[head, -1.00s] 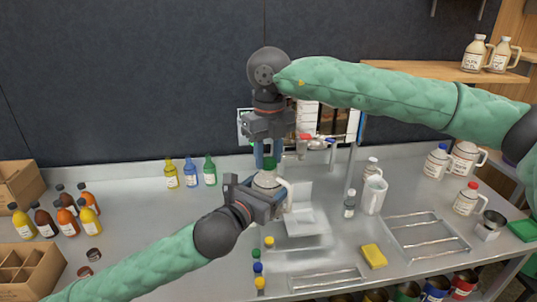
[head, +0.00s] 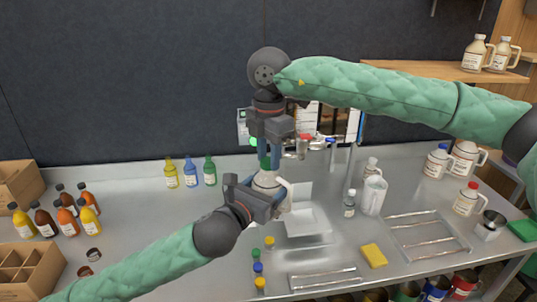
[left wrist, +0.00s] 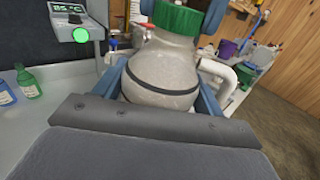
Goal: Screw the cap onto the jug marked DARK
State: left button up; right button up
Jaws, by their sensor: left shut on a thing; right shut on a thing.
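The jug (head: 267,184) is pale grey with a dark band and a white handle. My left gripper (head: 272,194) is shut around its body; the left wrist view shows the jug (left wrist: 165,70) upright between the fingers. A green ribbed cap (left wrist: 183,17) sits at the jug's mouth, with no clear gap between them. In the head view the cap (head: 264,161) is partly hidden by the fingers of my right gripper (head: 269,158), which is shut on it from above. The jug's marking is not readable, and the neck threads are hidden.
Small colour-capped items stand in front, and a yellow sponge (head: 374,256) and wire rack (head: 425,235) lie to the right. Yellow, blue and green bottles (head: 191,173) stand behind left. The left-centre counter is clear.

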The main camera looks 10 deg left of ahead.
jog(key=m, duration=0.8)
jog(key=shift+w, duration=0.1)
jog(key=o, duration=0.9)
jog(key=shift+o, duration=0.2)
jog(key=shift+r, duration=2.25)
jog(key=shift+c, duration=0.2)
